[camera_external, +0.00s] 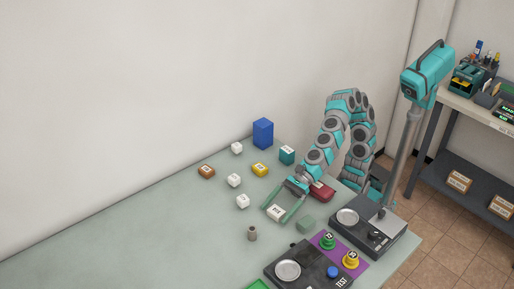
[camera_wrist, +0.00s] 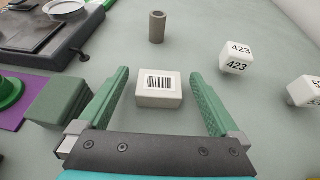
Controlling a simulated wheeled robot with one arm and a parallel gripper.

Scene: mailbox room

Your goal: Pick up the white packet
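The white packet (camera_wrist: 158,88) is a low white box with a barcode label on top. In the wrist view it lies in the middle, between my two green fingers, with a gap on each side. In the external view the packet (camera_external: 276,212) lies on the table near the ends of the fingers. My gripper (camera_external: 275,214) is open and points down to the table. In the wrist view my gripper (camera_wrist: 159,74) holds nothing. I cannot tell exactly how high the fingertips are above the table.
A grey-brown cylinder (camera_wrist: 157,27) stands beyond the packet. A green block (camera_wrist: 60,101) sits close to the left finger. A scale (camera_external: 366,233) and a red object (camera_external: 321,191) are near my arm. The table's left side (camera_external: 130,240) is clear.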

